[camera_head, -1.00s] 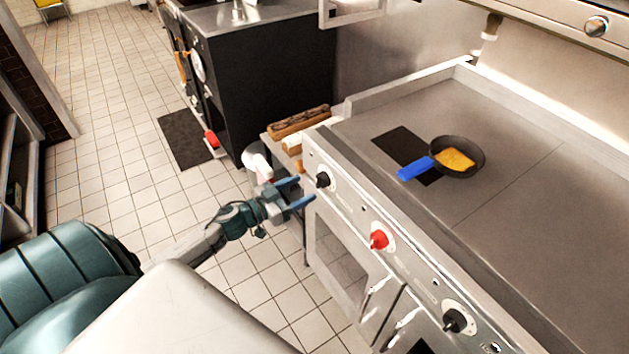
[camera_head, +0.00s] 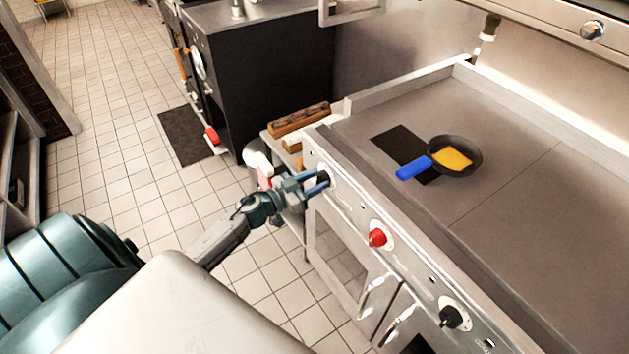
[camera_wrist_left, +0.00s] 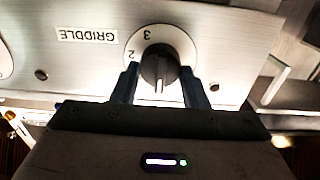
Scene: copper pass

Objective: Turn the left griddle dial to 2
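The left griddle dial (camera_wrist_left: 158,66) is a black knob on a pale round plate with the numbers 2 and 3 beside it. In the head view the dial (camera_head: 324,178) is at the far-left end of the front panel, partly hidden by my fingers. My left gripper (camera_head: 318,183) is at the dial. In the left wrist view its two fingers (camera_wrist_left: 159,82) stand apart on either side of the knob, with narrow gaps. I cannot tell which number the dial points to. My right gripper is out of view.
A red dial (camera_head: 377,238) and another black dial (camera_head: 451,317) sit further along the panel. A pan (camera_head: 459,160) with a blue handle and yellow food stands on the griddle top (camera_head: 520,165). Wooden blocks (camera_head: 299,119) lie beside the griddle's left end.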

